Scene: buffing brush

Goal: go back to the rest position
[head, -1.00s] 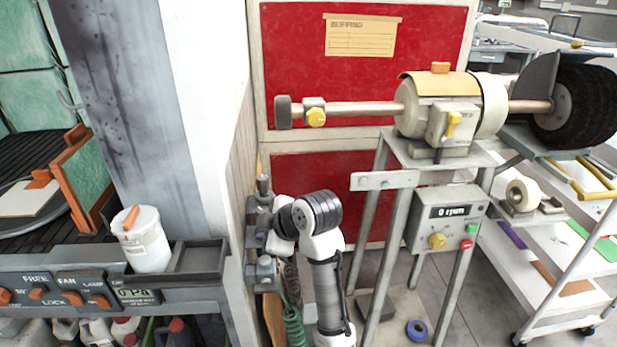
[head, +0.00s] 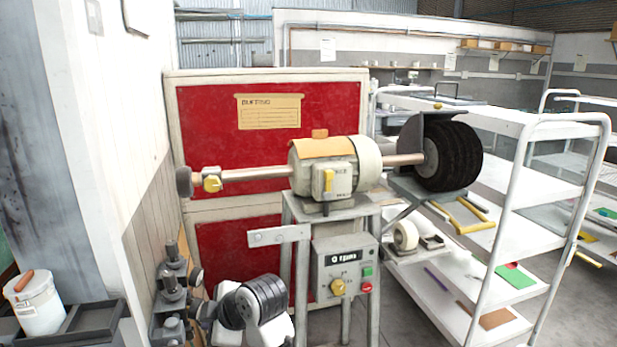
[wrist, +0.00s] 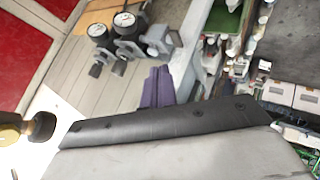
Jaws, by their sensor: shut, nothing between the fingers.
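My gripper (wrist: 155,88) shows in the wrist view as two dark purple fingers side by side, shut and empty, above the dark edge of its body. In the head view only part of my arm shows at the bottom, left of the machine stand, and my gripper is out of sight. The buffing machine (head: 322,178) stands on a grey metal frame, with a black round brush (head: 446,157) on the right end of its shaft. A yellow knob (head: 212,184) sits near the shaft's left end. My arm is apart from the brush.
A control box (head: 345,270) with a yellow dial hangs on the frame. A white shelf cart (head: 525,195) stands at the right. Grey valves or gauges (head: 170,290) line the wall at the left, close to my arm. A white tub (head: 38,303) stands at lower left.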

